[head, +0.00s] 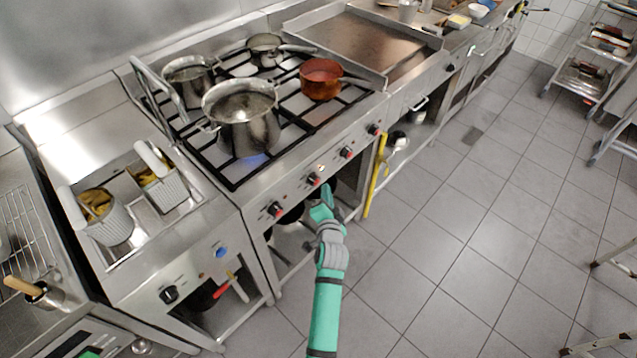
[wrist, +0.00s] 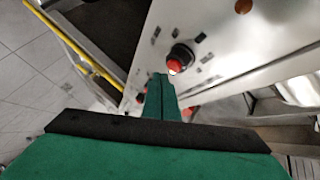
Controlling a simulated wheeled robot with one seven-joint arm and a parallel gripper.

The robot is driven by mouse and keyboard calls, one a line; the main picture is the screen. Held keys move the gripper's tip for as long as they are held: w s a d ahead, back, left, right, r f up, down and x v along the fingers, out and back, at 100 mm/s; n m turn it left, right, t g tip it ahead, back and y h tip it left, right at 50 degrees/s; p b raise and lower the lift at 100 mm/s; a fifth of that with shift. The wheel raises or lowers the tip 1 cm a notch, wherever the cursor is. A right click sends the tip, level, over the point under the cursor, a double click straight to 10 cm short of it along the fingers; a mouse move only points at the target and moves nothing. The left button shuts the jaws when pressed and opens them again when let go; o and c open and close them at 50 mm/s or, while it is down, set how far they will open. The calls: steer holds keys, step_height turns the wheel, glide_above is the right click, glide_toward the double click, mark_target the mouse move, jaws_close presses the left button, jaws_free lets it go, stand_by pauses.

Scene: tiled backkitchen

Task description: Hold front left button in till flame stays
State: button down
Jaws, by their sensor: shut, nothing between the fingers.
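The gas range's front panel (head: 296,196) carries a row of black knobs with red parts. The leftmost knob (head: 275,209) is left of my gripper (head: 326,192), and a second knob (head: 313,179) is just beyond its tip. In the wrist view, my gripper (wrist: 161,80) is shut and empty, its tips close to a black knob with a red face (wrist: 180,58); I cannot tell whether they touch. Small dark marks sit around that knob. A blue flame glow (head: 255,160) shows beneath the large steel pot (head: 246,136) on the front left burner.
A copper pan (head: 321,86) and two other steel pans stand on the burners. A fryer with baskets (head: 111,222) is at left. A yellow bar (head: 376,177) stands right of my gripper. The tiled floor (head: 455,255) is open to the right.

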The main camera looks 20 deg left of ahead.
steer(key=shift+s+d, duration=0.3)
steer(key=shift+d, duration=0.45)
steer(key=shift+s+d, duration=0.35)
steer(key=shift+d, duration=0.45)
steer(key=shift+s+d, duration=0.3)
steer(key=shift+d, duration=0.45)
steer(key=s+d+f+n+h, duration=0.15)
steer(key=s+d, duration=0.25)
steer(key=s, duration=0.4)
steer(key=s+d+f+t+h, duration=0.1)
steer(key=s+d+h, duration=0.1)
steer(key=s+d, duration=0.45)
steer(key=s+d+f+n+h, duration=0.1)
steer(key=s+d+f, duration=0.15)
steer(key=s, duration=0.75)
steer(key=s+d+r+n+h, duration=0.1)
steer(key=s+d+r+n, duration=0.1)
steer(key=s+r, duration=0.4)
steer(key=s+d+r+n+h, duration=0.1)
steer(key=s+r, duration=0.5)
steer(key=s, duration=0.6)
steer(key=shift+s+d+r+n+t, duration=0.25)
steer(key=shift+s+d+n+t, duration=0.15)
steer(key=shift+d, duration=0.65)
